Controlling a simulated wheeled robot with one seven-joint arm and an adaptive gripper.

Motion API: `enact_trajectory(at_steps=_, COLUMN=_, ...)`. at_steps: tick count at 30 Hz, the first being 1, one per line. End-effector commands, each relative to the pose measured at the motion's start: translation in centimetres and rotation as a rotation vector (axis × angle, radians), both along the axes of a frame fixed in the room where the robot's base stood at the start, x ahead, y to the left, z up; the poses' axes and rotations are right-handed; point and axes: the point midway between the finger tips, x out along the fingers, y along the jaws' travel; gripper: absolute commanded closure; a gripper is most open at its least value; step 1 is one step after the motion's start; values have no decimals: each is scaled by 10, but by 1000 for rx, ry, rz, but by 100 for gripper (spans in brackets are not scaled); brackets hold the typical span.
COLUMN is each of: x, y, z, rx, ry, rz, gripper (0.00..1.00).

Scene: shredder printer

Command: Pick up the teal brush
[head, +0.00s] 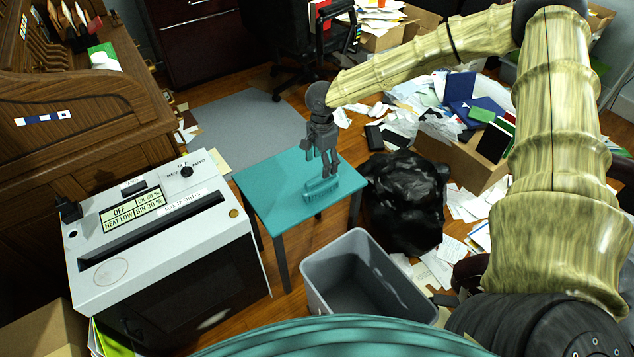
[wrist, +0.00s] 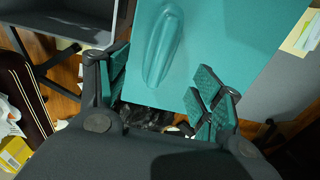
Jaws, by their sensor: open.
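The teal brush (head: 320,190) lies on the small teal table (head: 273,188), close in colour to its top. In the wrist view the brush (wrist: 163,48) is a long rounded shape on the tabletop (wrist: 213,45), ahead of my fingers. My gripper (head: 329,172) is above the table, pointing down, and overlaps the brush's far side in the head view. In the wrist view my gripper (wrist: 165,88) is open with its teal finger pads apart and nothing between them. The exact height gap to the brush is hard to tell.
A white shredder (head: 160,235) stands left of the table. A grey bin (head: 365,280) is in front, and a black bag (head: 405,200) is on the right. Papers and boxes clutter the floor at the right and back. The rest of the tabletop is clear.

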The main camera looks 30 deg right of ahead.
Motion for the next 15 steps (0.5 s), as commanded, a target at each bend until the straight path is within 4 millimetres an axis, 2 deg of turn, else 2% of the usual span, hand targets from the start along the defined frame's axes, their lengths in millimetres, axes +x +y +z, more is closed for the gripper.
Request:
enact_trajectory(at_steps=7, x=-2, y=-1, z=-14, rx=2, ry=1, rz=-1, gripper=34)
enact_trajectory(at_steps=15, x=-1, y=0, z=-51, rx=1, ry=3, rz=-1, gripper=34)
